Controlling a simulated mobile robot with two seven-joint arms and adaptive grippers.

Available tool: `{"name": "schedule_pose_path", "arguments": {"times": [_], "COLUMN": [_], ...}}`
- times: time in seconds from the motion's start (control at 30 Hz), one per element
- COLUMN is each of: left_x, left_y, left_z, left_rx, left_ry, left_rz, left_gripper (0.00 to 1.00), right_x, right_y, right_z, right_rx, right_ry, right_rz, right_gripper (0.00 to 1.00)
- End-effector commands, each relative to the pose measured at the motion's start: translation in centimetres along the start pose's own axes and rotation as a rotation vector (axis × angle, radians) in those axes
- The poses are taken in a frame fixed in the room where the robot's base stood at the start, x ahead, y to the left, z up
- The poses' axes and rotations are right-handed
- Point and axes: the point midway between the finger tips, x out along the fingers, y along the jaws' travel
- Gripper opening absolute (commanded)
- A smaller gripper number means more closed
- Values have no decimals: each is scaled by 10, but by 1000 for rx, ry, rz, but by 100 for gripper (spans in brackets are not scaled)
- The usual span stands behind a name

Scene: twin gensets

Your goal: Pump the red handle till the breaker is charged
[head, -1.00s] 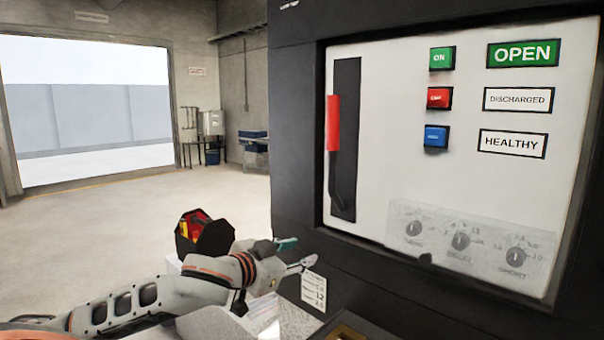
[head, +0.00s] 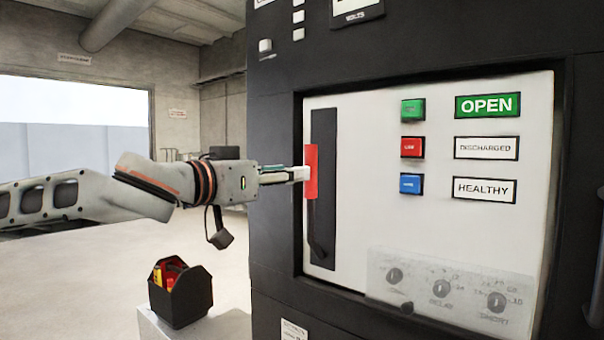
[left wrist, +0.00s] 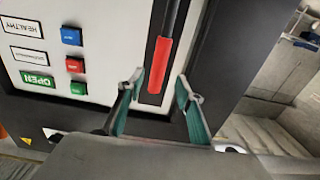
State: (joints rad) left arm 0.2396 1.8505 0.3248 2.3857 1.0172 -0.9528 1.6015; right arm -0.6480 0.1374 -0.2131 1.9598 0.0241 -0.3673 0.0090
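The red handle (head: 311,172) stands upright on a dark lever in a black slot on the white breaker panel (head: 375,240). My left gripper (head: 300,173) is level with the handle, just to its left in the head view. In the left wrist view its fingers (left wrist: 162,92) are spread apart, with the red handle (left wrist: 159,65) showing between them; I cannot tell whether they touch it. The indicators on the panel read OPEN (head: 487,105), DISCHARGED (head: 486,148) and HEALTHY (head: 485,189). My right gripper is not in view.
Green (head: 413,109), red (head: 412,147) and blue (head: 411,184) buttons sit right of the slot. Dials (head: 440,288) are below them. A black tool caddy (head: 181,293) stands on a pale stand at lower left. Open floor lies behind it.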

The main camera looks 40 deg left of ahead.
Motion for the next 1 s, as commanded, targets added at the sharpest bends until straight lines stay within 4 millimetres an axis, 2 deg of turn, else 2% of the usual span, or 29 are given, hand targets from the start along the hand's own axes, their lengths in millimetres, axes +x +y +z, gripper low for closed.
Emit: {"name": "schedule_pose_path", "arguments": {"times": [0.5,0.7,0.93,0.97,1.0], "left_x": [67,76,76,76,76], "left_y": [1,1,2,2,2], "left_z": [3,1,1,1,1], "left_rx": [4,4,4,4,4], "left_ry": [-3,-1,-1,-1,-1], "left_rz": [1,2,3,3,3], "left_gripper": [36,36,36,34,23], "right_x": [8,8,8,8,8], "right_y": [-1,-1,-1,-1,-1], "right_z": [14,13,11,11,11], "right_rx": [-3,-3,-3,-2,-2], "right_ry": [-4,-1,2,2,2], "right_rz": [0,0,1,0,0], "right_gripper": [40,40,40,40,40]}}
